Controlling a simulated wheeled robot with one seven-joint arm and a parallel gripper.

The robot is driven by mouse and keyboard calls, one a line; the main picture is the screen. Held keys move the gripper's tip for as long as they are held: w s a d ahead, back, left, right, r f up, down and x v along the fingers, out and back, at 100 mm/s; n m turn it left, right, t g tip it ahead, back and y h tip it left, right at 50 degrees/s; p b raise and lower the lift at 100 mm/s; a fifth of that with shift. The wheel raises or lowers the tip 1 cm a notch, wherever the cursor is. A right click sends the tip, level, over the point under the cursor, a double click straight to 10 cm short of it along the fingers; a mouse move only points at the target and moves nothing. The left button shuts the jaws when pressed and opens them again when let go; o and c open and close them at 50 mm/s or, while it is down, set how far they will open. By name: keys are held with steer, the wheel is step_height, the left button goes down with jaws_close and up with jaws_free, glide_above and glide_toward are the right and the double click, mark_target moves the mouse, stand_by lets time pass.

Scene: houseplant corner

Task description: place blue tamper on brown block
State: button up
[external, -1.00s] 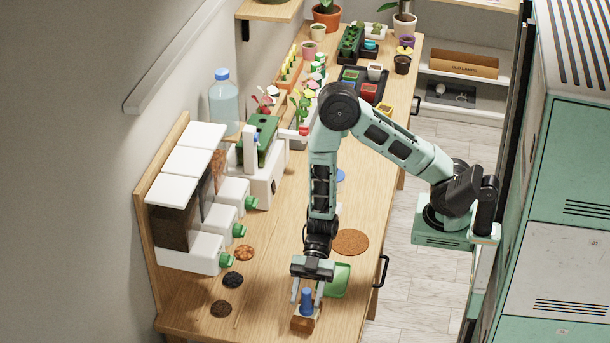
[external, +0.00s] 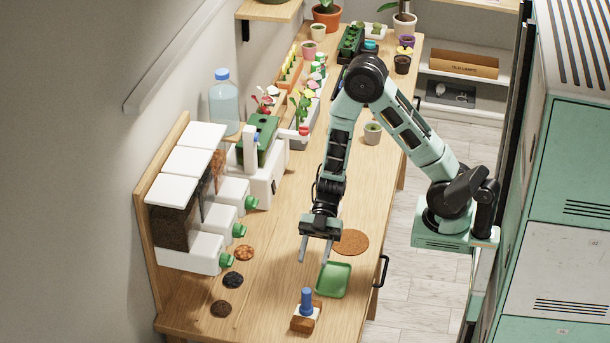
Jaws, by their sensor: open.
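The blue tamper (external: 307,299) stands upright on the brown block (external: 302,324) near the front edge of the table. A pale plate-like part shows around the tamper's foot, on top of the block. My gripper (external: 314,258) is open and empty. It hangs above the table, behind the tamper and clear of it, pointing down over the area left of the green tray.
A green tray (external: 334,280) lies behind the block, with a round brown mat (external: 351,242) beyond it. White dispensers (external: 188,255) line the left, with small dark and orange piles before them. A grey pot (external: 372,133) stands further back.

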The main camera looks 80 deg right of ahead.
steer(key=w+a+m+t+h, duration=0.1)
steer(key=w+m+t+h, duration=0.1)
steer(key=w+t+h, duration=0.25)
steer(key=s+r+m+g+h, duration=0.2)
steer(key=s+r+m+h, duration=0.1)
steer(key=s, duration=0.7)
steer(key=s+d+r+m+g+h, duration=0.1)
steer(key=s+r+m+g+h, duration=0.2)
steer(key=s, duration=0.8)
steer(key=shift+d+r+m+h, duration=0.15)
steer(key=shift+r+m+h, duration=0.25)
steer(key=shift+m+h, duration=0.7)
